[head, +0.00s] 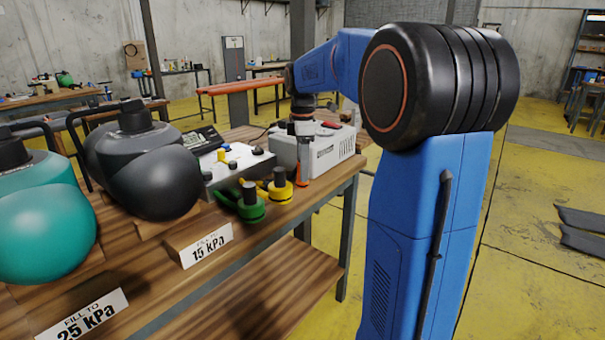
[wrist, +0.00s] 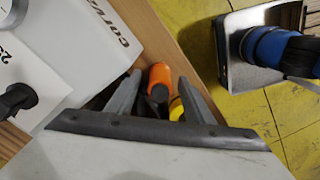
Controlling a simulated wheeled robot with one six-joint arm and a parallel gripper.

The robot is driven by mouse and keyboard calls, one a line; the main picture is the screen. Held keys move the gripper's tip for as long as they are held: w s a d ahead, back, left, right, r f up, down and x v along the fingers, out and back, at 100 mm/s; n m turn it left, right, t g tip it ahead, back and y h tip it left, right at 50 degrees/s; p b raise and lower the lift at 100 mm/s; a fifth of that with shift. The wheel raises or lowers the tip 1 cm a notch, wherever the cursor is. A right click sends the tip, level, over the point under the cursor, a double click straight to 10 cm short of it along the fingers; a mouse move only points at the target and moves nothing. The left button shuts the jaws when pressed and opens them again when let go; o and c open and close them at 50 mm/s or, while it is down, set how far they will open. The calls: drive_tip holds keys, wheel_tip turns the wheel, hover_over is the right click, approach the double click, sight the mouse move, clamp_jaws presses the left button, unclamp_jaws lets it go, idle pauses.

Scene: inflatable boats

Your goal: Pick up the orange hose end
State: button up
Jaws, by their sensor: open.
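The orange hose end (head: 303,177) stands at the right edge of the wooden workbench, in front of a light grey box. In the wrist view the orange hose end (wrist: 160,74) shows between the two grey fingers of my gripper (wrist: 160,80), with its dark part toward the palm. My gripper (head: 303,150) is open and points down over it in the head view. I cannot tell whether the fingers touch it. A yellow hose end (head: 280,188) and a green hose end (head: 249,209) stand nearby to the left; a bit of yellow (wrist: 176,108) shows beside the right finger.
The light grey box (head: 322,153) stands close behind the orange hose end, and a control box (head: 238,172) with knobs is left of it. Dark grey and teal inflated shapes (head: 155,182) fill the bench's left. Open yellow floor (wrist: 270,100) lies beyond the bench edge.

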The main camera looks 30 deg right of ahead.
drive_tip(key=c, duration=1.1)
drive_tip(key=shift+c, duration=0.2)
drive_tip(key=shift+r, duration=0.15)
